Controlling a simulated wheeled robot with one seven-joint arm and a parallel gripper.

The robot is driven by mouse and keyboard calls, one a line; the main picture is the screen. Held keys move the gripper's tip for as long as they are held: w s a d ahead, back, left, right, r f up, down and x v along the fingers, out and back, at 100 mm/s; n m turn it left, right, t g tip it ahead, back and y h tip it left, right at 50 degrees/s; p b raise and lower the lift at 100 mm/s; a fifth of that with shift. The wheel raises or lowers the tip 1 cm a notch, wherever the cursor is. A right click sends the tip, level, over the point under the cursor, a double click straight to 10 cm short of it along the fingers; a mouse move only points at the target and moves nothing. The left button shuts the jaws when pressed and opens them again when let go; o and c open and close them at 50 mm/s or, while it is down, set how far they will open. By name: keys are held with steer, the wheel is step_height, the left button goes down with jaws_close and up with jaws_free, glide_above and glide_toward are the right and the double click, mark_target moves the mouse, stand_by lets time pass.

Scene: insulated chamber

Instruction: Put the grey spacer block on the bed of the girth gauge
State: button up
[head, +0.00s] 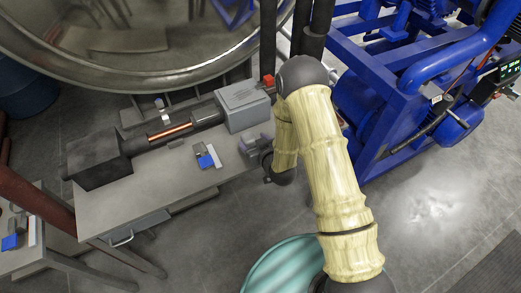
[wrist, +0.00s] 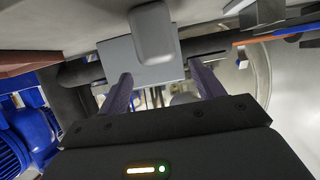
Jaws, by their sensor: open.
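A long dark apparatus with a copper rod (head: 170,132) and a grey box (head: 243,105) lies along the back of the bench; it looks like the girth gauge, though I cannot be sure. In the wrist view the grey box (wrist: 140,60) shows beyond my fingers. A small grey block (head: 199,149) lies on the bench beside a blue piece and a white piece; it may be the spacer block. Another grey rounded thing (head: 252,142) stands at the bench's right end.
The bench top (head: 150,195) is mostly bare along its front. A large round chamber rim (head: 130,80) overhangs the back. Blue machinery (head: 400,110) stands right. A second table (head: 20,262) with small items is at lower left. A dark red pipe (head: 35,195) crosses there.

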steer(key=b+v, duration=0.1)
steer(key=v, duration=0.4)
steer(key=shift+s+d+r, duration=0.1)
steer(key=shift+s, duration=0.05)
stand_by(0.3)
steer(key=s+d+r+m+g+h, duration=0.25)
steer(key=d+r+g+h, duration=0.2)
steer(key=d+r, duration=0.5)
steer(key=s+d+r+m+g+h, duration=0.1)
steer(key=s+d+r+m+g, duration=0.1)
steer(key=s+d, duration=0.3)
steer(key=s+d+r+m+g+h, duration=0.1)
steer(key=s+d+r, duration=0.3)
steer(key=s, duration=0.4)
steer(key=shift+s+d+r+m+g+h, duration=0.35)
steer(key=shift+r+m+g, duration=0.15)
steer(key=shift+g, duration=0.15)
